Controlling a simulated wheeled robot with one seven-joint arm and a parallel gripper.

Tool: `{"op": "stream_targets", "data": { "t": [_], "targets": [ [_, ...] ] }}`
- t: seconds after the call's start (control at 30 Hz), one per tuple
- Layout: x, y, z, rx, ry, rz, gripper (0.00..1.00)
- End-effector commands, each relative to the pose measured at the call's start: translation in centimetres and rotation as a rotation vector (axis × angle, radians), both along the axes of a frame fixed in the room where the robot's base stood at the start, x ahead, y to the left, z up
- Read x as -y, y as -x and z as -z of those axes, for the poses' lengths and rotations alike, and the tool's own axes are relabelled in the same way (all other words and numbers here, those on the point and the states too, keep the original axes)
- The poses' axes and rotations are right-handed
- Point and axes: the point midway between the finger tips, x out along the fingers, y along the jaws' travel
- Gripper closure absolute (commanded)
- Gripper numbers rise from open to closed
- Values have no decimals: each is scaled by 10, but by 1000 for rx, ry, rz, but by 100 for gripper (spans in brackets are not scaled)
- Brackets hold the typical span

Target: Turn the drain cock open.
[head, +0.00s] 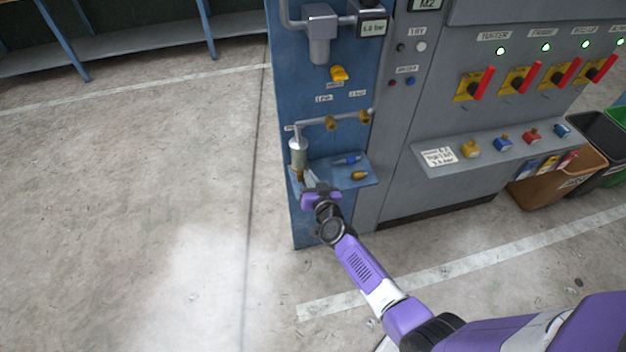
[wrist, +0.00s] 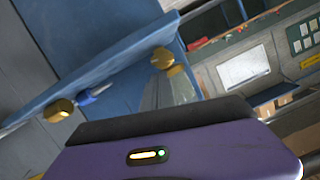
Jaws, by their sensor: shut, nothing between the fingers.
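The drain cock (head: 300,175) is a small brass fitting under a silver cylindrical bowl (head: 298,152) at the lower left of the blue panel. Brass that looks like the cock also shows in the wrist view (wrist: 163,58), just beyond the fingertips. My gripper (head: 309,177) is shut and empty, right beside the cock at its lower right. In the wrist view its grey fingers (wrist: 174,78) point up towards the brass. I cannot tell whether they touch it. The fingers and purple hand partly hide the cock's surroundings in the head view.
A blue shelf (head: 331,181) right of the cock carries a blue fitting (head: 347,160) and a brass fitting (head: 359,175). A pipe (head: 348,118) with brass valves runs above. The grey cabinet (head: 400,160) stands to the right. Open floor (head: 180,200) lies left.

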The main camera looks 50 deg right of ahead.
Motion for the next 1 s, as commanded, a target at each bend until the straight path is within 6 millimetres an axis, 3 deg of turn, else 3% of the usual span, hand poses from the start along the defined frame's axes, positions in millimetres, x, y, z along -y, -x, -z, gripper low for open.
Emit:
{"op": "stream_targets", "data": {
  "t": [1.0],
  "targets": [
    [0,0,9,33,-46,0,100]
  ]
}}
